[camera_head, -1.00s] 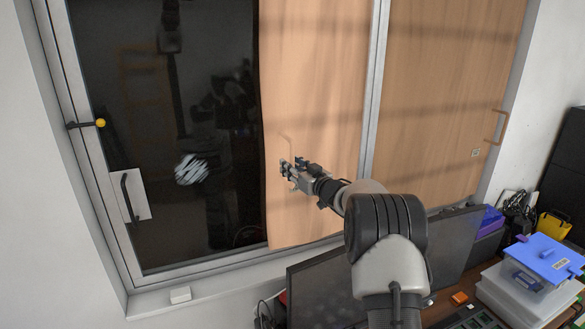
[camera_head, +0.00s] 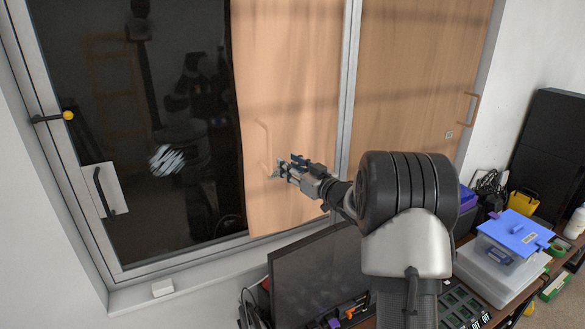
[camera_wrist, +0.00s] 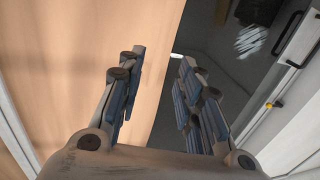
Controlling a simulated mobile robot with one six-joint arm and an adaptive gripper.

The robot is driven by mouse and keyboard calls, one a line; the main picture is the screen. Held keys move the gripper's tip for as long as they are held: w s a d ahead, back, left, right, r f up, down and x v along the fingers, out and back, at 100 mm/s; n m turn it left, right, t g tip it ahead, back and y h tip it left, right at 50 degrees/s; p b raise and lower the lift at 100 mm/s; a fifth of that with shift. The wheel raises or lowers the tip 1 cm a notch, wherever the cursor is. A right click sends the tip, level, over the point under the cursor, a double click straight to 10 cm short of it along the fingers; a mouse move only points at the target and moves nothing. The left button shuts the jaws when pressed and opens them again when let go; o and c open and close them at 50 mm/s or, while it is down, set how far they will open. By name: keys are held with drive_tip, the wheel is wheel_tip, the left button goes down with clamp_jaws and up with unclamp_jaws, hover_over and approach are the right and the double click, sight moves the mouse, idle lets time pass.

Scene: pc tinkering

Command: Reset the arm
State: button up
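Dark glass (camera_head: 150,130) with a yellow-knobbed handle (camera_head: 68,115) lies left of the panel. Below stand a monitor (camera_head: 320,275) and a desk with clear boxes under a blue lid (camera_head: 515,230). A black cabinet (camera_head: 555,140) stands at the right.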

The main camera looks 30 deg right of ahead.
drive_tip(key=shift+s, duration=0.4)
drive_tip(key=s+a+f+g+h+b, duration=0.1)
drive_tip(key=s+a+f+g+b, duration=0.3)
drive_tip(key=s, duration=1.1)
drive_tip(key=s+a+f+m+g+h+b, duration=0.1)
drive_tip(key=s+a+f+g+b, duration=0.3)
drive_tip(key=s+a+f+b, duration=0.6)
drive_tip(key=s+a+f+m+g+h+b, duration=0.1)
drive_tip(key=s+a+f+g+b, duration=0.4)
drive_tip(key=s+f+b, duration=0.7)
drive_tip(key=s+a+f, duration=0.2)
drive_tip(key=s+f, duration=0.1)
drive_tip(key=s, duration=0.5)
drive_tip(key=shift+s+a+f, duration=0.3)
drive_tip(key=shift+a+f, duration=0.05)
